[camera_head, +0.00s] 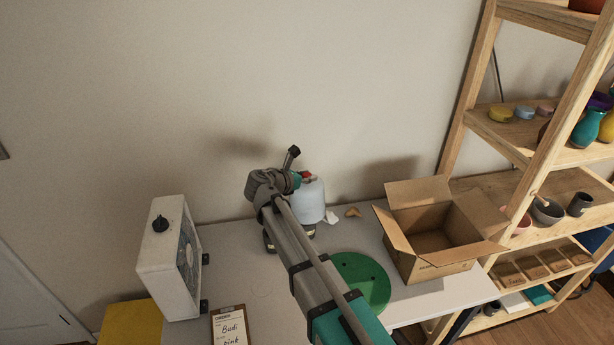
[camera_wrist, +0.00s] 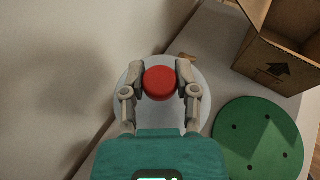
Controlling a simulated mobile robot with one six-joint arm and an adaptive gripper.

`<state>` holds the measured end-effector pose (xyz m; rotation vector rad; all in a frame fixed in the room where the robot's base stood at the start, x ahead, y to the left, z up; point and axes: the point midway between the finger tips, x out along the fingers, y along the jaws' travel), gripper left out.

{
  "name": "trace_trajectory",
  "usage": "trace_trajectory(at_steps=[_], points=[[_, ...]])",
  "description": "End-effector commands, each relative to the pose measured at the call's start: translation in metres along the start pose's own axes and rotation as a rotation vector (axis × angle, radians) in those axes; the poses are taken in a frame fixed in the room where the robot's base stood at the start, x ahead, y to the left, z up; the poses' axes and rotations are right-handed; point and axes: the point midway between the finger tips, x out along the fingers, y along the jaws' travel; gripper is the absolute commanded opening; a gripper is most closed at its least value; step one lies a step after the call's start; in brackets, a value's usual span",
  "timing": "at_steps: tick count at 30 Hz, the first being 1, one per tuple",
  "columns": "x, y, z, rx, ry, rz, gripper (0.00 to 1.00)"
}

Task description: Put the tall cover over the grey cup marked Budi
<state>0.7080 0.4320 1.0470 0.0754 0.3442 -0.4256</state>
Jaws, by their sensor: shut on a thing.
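The tall cover (camera_head: 312,203) is a pale, bluish-white cylinder with a red knob on top, near the wall at the back of the table. My gripper (camera_head: 299,178) is above it. In the wrist view my gripper (camera_wrist: 160,83) is shut on the red knob (camera_wrist: 160,82), with the round pale top of the cover (camera_wrist: 160,114) below. The cover looks upright; I cannot tell whether its rim touches the table. My arm hides part of it. No cup marked Budi can be made out. A clipboard (camera_head: 229,325) at the front reads "Budi" and "pink".
A green round disc (camera_head: 372,282) lies right of my arm. An open cardboard box (camera_head: 440,265) stands behind it at right. A white fan-like box (camera_head: 167,265) stands at left. A wooden shelf at right holds a dark grey cup (camera_head: 580,204), a grey bowl (camera_head: 548,212) and a pink bowl (camera_head: 523,225).

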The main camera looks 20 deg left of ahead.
Motion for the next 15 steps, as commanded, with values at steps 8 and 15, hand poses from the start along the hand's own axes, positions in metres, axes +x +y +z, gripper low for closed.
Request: trace_trajectory(at_steps=[8,15], points=[[0.007,0.0,-0.018,0.0,0.0,0.0,0.0],[0.011,0.0,-0.03,0.0,0.0,-0.001,0.0]])
